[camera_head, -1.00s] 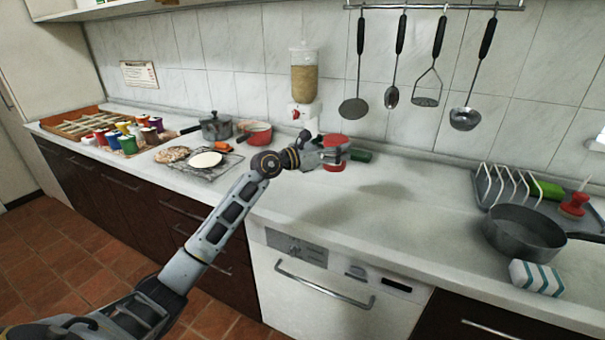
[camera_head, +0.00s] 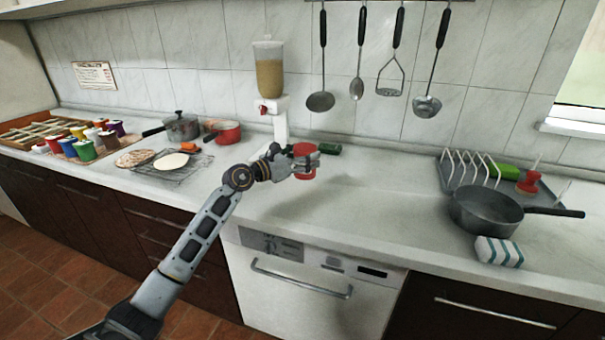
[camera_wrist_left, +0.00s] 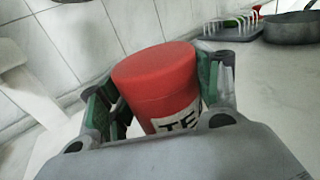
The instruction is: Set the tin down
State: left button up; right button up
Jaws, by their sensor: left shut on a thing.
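The tin is a red cylinder with a red lid (camera_head: 304,151) and a pale label with dark letters, partly hidden by the gripper. My left gripper (camera_head: 305,164) is shut on it, above or at the counter; I cannot tell whether the tin's base touches the surface. In the left wrist view the tin (camera_wrist_left: 157,85) stands between the two green-padded fingers (camera_wrist_left: 158,95), slightly tilted in the picture. Its lower part is hidden by the gripper body. My right gripper is not in view.
The white counter (camera_head: 370,200) is clear to the right of the tin.

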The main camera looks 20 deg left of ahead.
pick_arm(q)
jog(key=shift+f, duration=0.7)
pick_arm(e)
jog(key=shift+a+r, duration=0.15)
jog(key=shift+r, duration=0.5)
pick_arm(q)
jog(key=shift+f, duration=0.45)
jog(key=shift+f+b, duration=0.75)
jog(key=shift+f, duration=0.9)
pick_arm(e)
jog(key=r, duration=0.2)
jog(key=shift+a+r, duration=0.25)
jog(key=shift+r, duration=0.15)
pick_arm(q)
jog(key=shift+f, duration=0.15)
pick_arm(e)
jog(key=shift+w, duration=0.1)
pick_arm(q)
jog(key=o, duration=1.1)
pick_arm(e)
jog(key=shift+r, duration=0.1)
pick_arm(q)
jog(key=shift+o, duration=0.2)
